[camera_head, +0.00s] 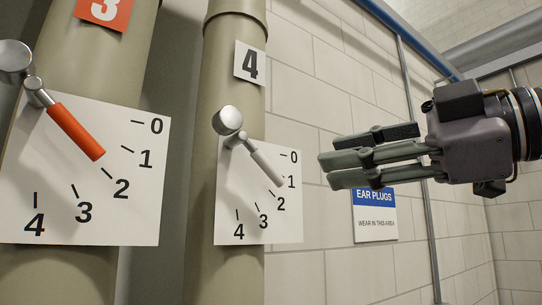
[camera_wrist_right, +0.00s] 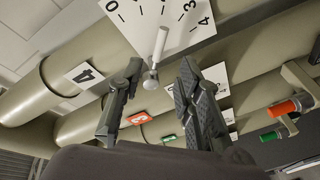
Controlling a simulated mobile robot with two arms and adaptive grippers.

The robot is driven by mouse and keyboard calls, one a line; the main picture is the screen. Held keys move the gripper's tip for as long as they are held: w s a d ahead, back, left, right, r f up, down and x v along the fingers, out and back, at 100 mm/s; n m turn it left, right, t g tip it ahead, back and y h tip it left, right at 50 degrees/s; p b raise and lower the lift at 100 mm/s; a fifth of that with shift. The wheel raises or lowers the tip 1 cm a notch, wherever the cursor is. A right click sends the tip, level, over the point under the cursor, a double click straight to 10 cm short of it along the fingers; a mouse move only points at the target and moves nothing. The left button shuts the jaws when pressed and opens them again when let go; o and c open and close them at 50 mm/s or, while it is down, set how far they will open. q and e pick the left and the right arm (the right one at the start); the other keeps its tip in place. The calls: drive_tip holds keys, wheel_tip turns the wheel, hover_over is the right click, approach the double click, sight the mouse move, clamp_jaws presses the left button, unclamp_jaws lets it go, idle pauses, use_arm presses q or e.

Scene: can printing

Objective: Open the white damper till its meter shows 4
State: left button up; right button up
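The white damper handle (camera_head: 267,165) sits on the pipe labelled 4, in front of a white meter plate (camera_head: 230,215) marked 0 to 4. The handle slants down to the right and its tip is near the 1. My right gripper (camera_head: 335,168) is to the right of the handle, its fingers pointing left, with a gap in the picture between fingertips and handle. In the right wrist view, its fingers (camera_wrist_right: 157,85) are spread with nothing gripped; the white handle (camera_wrist_right: 161,42) shows in line with the gap, beyond the fingertips. My left gripper is not in view.
On the left pipe, marked 3, an orange damper handle (camera_head: 76,131) points near 2 on its own meter plate (camera_head: 140,215). A brick wall and an ear plugs sign (camera_head: 376,225) are behind my right gripper. Other red and green handles show in the right wrist view.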

sight(273, 168)
drive_tip(key=p+x, duration=0.4)
drive_tip(key=x, duration=0.7)
drive_tip(key=shift+w+a, duration=0.15)
drive_tip(key=shift+a, duration=0.25)
drive_tip(key=shift+d, duration=0.1)
drive_tip(key=shift+c, duration=0.2)
clamp_jaws()
